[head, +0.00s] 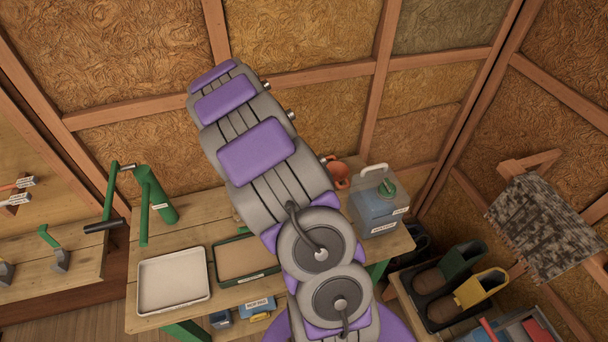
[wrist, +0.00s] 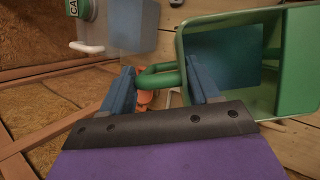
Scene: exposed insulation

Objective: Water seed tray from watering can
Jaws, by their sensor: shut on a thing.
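My gripper (wrist: 160,72) is shut on the green handle of the watering can (wrist: 297,62) in the wrist view. The can has a wide green rim, and a dark blue surface shows inside it. In the head view my arm hides the gripper, and I cannot make out the held can. A dark green tray with brown fill (head: 214,262) lies on the bench in the head view, partly behind my arm. Its label is too small to read.
A clear container (head: 376,212) with blue contents stands at the bench's right end, near an orange pot (head: 341,174). A green tool (head: 158,196) stands at the back left of the bench (head: 205,222). Black trays and boots (head: 481,288) are at the right.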

